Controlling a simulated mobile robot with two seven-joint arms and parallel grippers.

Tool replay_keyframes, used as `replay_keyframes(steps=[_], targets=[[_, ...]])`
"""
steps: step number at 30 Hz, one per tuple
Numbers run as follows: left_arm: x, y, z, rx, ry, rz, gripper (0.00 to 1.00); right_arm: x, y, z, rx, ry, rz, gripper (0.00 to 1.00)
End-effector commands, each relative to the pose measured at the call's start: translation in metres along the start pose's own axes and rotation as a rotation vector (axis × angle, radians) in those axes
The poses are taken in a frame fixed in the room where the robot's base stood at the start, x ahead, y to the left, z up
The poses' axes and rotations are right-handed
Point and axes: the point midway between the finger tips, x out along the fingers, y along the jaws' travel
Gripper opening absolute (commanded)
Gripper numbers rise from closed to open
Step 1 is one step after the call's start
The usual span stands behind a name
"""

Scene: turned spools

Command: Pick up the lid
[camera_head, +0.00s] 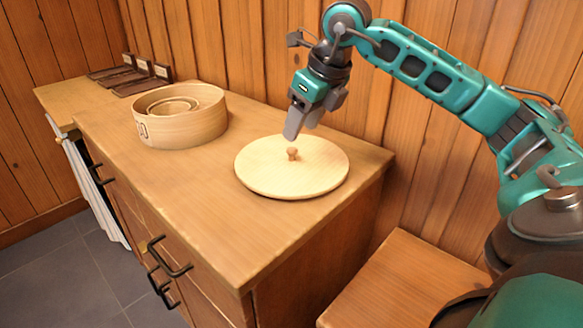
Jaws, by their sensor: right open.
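The lid (270,172) is a round, pale wooden disc with a small turned knob (292,153) at its middle. It lies flat on the cabinet top, near the right end. My right gripper (291,136) points down just above the knob, its fingers over the far part of the lid. It is open and holds nothing. I cannot tell the exact gap between the fingertips and the knob. My left gripper is not in view.
A round wooden box (190,131) with a smaller ring inside stands left of the lid on the cabinet top (200,190). Dark wooden stands (135,80) sit at the far left back. A plank wall rises close behind. A lower wooden surface (400,280) is at the right.

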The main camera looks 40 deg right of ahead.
Motion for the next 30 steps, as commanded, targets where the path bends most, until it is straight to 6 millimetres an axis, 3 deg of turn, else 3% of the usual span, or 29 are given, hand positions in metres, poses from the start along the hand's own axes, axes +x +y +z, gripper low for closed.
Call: replay_keyframes(steps=[8, 16, 23, 30], targets=[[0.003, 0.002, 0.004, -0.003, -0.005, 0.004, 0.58, 0.021, -0.001, -0.001, 0.0, 0.001, 0.002, 0.54], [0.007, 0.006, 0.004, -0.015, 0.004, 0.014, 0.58, 0.059, -0.002, 0.0, -0.001, 0.001, 0.003, 0.54], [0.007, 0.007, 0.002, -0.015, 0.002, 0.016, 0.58, 0.061, -0.003, 0.001, -0.001, 0.0, 0.001, 0.54], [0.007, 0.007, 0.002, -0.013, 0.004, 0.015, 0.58, 0.061, -0.003, 0.001, -0.001, 0.0, 0.002, 0.33]])
